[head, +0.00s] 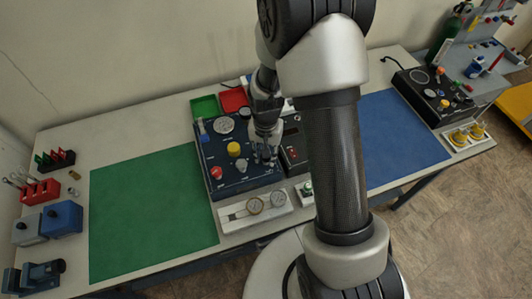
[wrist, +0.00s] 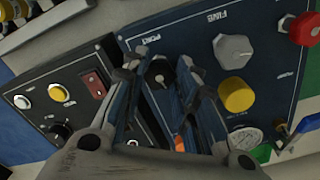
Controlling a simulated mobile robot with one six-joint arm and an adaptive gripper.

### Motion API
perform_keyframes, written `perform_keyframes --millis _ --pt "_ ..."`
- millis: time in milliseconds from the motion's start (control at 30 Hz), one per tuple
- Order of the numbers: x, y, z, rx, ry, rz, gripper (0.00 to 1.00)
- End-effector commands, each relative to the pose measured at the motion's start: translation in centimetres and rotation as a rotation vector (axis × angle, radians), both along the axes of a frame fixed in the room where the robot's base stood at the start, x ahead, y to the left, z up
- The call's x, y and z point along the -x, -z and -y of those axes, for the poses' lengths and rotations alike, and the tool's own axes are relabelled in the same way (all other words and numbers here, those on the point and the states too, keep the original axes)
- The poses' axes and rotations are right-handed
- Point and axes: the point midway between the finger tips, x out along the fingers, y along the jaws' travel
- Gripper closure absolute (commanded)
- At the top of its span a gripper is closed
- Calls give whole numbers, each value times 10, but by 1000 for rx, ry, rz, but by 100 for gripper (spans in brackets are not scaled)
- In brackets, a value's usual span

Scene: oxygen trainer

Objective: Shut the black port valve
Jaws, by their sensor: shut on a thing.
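The black port valve (wrist: 159,74) is a dark knob beside the "PORT" label on the dark blue panel (wrist: 185,30). In the wrist view my gripper (wrist: 160,82) has one finger on each side of the knob and is shut on it. In the head view my gripper (head: 266,158) is over the right part of the blue panel (head: 228,190). The knob is hidden there behind the fingers. How far the valve is turned is not clear.
On the same panel are a grey knob (wrist: 232,50), a yellow knob (wrist: 237,95), a red knob (wrist: 304,29) and a gauge (wrist: 246,139). A black box with a red switch (wrist: 95,83) stands close beside it. The green mat (head: 150,210) is clear.

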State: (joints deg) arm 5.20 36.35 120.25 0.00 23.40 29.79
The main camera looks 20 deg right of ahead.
Motion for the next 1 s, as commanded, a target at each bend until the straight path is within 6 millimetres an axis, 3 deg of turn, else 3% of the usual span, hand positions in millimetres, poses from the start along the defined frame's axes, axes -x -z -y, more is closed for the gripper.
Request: perform_keyframes --millis 400,967,1000 --pt "-1 0 0 1 195 1 97" --pt "-1 0 0 -1 226 1 97" --pt "-1 0 0 -1 226 1 72"
